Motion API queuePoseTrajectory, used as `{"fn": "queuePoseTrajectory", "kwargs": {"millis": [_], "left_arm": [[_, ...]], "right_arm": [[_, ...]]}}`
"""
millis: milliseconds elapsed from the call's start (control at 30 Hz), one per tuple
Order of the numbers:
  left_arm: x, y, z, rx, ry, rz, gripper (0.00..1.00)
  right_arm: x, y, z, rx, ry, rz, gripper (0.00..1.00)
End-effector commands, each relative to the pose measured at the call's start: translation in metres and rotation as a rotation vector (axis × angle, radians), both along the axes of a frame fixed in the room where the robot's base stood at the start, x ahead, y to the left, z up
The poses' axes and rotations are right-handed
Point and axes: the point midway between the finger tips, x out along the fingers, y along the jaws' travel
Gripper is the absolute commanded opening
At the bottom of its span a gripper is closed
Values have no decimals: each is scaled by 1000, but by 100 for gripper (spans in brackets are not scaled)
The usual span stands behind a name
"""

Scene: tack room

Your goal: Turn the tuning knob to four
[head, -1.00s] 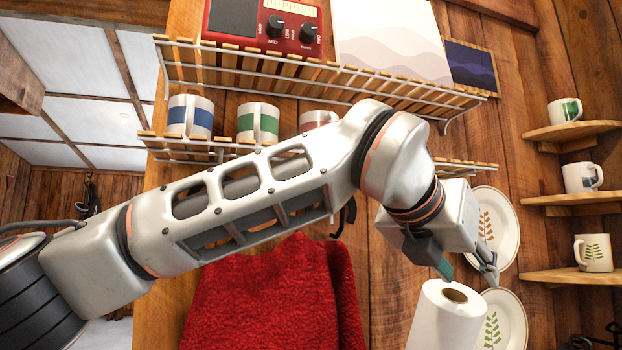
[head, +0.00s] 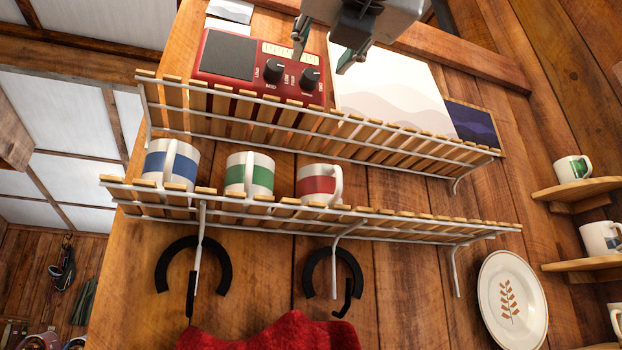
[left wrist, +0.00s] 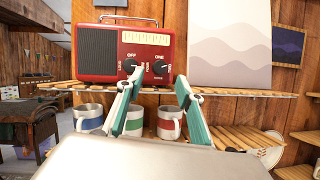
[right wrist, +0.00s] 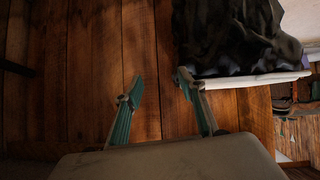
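The red radio (head: 226,55) stands on the upper slatted shelf, with a dark speaker panel and a pale dial. It has two black knobs. The right knob (head: 309,77), with a label like "ONE" beside it in the left wrist view (left wrist: 160,68), appears to be the tuning knob; I cannot read its setting. The left knob (head: 273,70) has an "OFF" label. My left gripper (head: 326,50) is open and empty in front of the radio, apart from the knobs. It also shows in the left wrist view (left wrist: 158,76). My right gripper (right wrist: 159,82) is open and empty before a plank wall.
A pale wave picture (head: 392,92) stands right of the radio. The upper shelf's wire rail (head: 330,122) runs below the knobs. Mugs with blue (head: 171,163), green (head: 249,174) and red (head: 319,183) bands stand on the lower shelf.

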Motion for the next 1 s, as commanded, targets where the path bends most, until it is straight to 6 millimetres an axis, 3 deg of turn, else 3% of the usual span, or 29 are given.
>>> {"fn": "queuePoseTrajectory", "kwargs": {"millis": [300, 733, 767, 900, 1000], "left_arm": [[43, 9, 20, 0, 3, -1, 37], [55, 11, 22, 1, 3, -1, 37], [55, 11, 22, 1, 3, -1, 34], [55, 11, 22, 1, 3, -1, 0], [55, 11, 22, 1, 4, -2, 0]], "right_arm": [[0, 0, 18, -2, -2, 0, 40], [2, 0, 22, -2, -6, 1, 40], [2, 0, 22, -2, -6, 1, 40], [2, 0, 22, -2, -6, 1, 40], [3, 0, 22, -2, -7, 1, 40]]}}
